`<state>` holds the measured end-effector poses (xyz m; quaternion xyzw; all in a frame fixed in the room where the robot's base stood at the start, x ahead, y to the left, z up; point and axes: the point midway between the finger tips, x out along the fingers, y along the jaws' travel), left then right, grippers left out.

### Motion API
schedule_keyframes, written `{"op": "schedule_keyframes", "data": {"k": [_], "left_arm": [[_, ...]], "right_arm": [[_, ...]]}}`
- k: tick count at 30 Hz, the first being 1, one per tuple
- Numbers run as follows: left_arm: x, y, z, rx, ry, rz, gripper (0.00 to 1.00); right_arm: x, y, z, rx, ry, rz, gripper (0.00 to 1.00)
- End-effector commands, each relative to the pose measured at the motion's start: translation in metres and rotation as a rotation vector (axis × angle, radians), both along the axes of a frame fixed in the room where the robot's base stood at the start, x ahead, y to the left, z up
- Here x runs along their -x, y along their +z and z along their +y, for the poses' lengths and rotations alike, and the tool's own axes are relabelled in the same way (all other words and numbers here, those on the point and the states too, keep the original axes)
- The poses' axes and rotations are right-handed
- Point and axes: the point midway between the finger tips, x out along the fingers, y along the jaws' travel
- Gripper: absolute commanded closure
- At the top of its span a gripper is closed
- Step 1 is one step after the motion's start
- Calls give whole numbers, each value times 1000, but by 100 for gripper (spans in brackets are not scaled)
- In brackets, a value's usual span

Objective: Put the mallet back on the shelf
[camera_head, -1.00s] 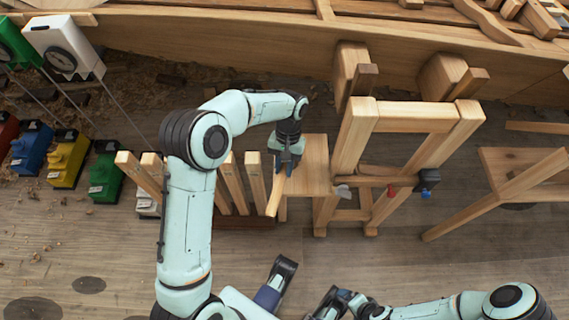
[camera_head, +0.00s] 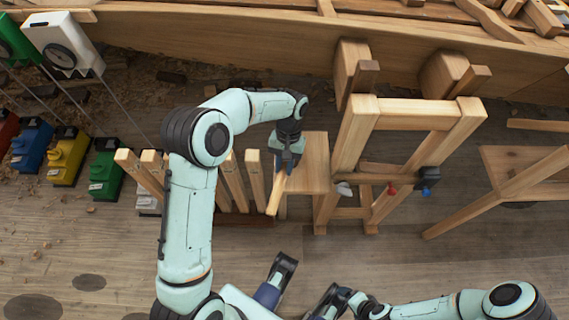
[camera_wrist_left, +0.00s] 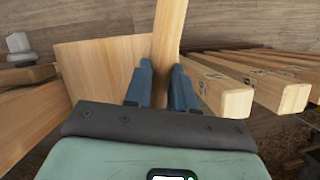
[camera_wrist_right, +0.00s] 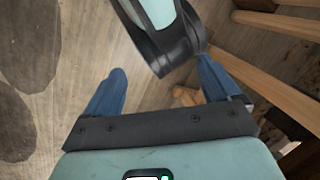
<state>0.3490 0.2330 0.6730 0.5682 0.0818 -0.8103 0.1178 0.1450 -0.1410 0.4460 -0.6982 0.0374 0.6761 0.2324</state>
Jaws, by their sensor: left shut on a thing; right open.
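A long pale wooden piece (camera_head: 276,193), which looks like the mallet's handle, is in my left gripper (camera_head: 284,165). In the left wrist view the wooden piece (camera_wrist_left: 169,30) runs between the two blue fingers (camera_wrist_left: 162,72) and away from them. I cannot make out a mallet head in any view. The left gripper is shut on the piece beside a flat wooden board (camera_head: 315,160), which may be the shelf. Whether the piece touches the board is unclear. My right gripper (camera_wrist_right: 160,88) is open, with one of my own links showing between its fingers.
Upright wooden posts (camera_head: 236,183) stand close to the left of the held piece. A wooden trestle (camera_head: 412,115) stands to the right, with small grey, red and blue items on it. The hull (camera_head: 220,40) spans the back. Coloured boxes (camera_head: 68,155) stand at left.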

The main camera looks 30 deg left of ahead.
Motion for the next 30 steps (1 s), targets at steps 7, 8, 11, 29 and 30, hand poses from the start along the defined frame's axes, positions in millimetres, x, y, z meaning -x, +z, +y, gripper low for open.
{"op": "schedule_keyframes", "data": {"k": [7,8,11,29,30], "left_arm": [[0,-3,0,0,-1,-1,63],[0,-3,0,0,0,-1,53],[0,-2,0,0,0,-1,46],[-19,51,5,-1,1,-6,46],[-22,60,6,-1,1,-5,46]], "right_arm": [[0,-1,0,0,0,1,11],[0,-1,0,0,0,1,11],[0,-1,0,0,0,1,11],[11,15,5,-15,13,27,11],[14,17,7,-18,16,36,11]]}}
